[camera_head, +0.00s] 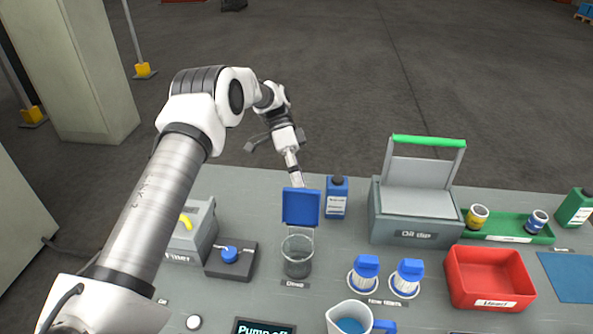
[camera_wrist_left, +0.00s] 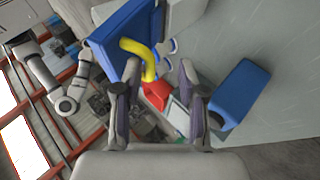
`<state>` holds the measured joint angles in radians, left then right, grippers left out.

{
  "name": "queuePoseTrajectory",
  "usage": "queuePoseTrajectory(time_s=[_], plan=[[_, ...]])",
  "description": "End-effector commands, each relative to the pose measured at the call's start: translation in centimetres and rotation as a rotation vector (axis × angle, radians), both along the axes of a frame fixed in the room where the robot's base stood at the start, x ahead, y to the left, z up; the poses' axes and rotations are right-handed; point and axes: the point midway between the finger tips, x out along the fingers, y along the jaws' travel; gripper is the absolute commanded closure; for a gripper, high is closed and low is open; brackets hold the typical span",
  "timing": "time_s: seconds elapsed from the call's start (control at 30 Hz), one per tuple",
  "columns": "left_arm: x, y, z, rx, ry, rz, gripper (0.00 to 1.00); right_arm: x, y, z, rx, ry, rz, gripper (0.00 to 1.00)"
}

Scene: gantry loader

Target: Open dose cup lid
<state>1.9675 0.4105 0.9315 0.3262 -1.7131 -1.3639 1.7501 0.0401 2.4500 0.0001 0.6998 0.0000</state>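The dose cup (camera_head: 297,262) is a clear grey cup on the bench, above the label "Dose". Its blue lid (camera_head: 301,207) stands upright at the cup's back rim, so the cup's mouth is uncovered. In the left wrist view the lid (camera_wrist_left: 122,40) is a blue panel with a curved yellow handle (camera_wrist_left: 148,62). My left gripper (camera_head: 296,178) is behind the lid, pointing down, its tips close to the lid's top edge. In the wrist view its two fingers (camera_wrist_left: 156,88) are apart, with the handle's end ahead of the gap. I see no grip on it. My right gripper does not show.
A blue bottle (camera_head: 336,198) stands just right of the lid. The oil dip box (camera_head: 415,215), filters (camera_head: 366,275), red reject bin (camera_head: 490,278) and a jug (camera_head: 349,318) are further right or nearer. A blue-knobbed switch (camera_head: 230,256) is left.

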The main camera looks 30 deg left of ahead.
Motion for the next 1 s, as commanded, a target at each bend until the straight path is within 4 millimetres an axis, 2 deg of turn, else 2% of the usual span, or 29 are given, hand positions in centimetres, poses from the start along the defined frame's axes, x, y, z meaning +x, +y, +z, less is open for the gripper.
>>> queuePoseTrajectory(time_s=[0.1,0.3,0.5,0.9,1.0], plan=[[1.1,1.6,1.6,0.007,-0.010,0.004,0.63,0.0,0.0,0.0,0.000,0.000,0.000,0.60],[2.3,3.1,3.6,0.007,-0.007,0.004,0.63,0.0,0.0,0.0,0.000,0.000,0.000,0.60],[2.6,3.5,4.3,0.004,-0.005,0.002,0.63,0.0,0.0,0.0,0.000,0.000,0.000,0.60],[2.6,3.4,4.2,0.004,-0.005,0.002,0.63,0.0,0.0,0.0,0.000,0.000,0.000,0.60],[2.6,3.4,4.8,0.004,-0.006,0.001,0.63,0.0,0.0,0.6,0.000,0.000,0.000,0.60]])
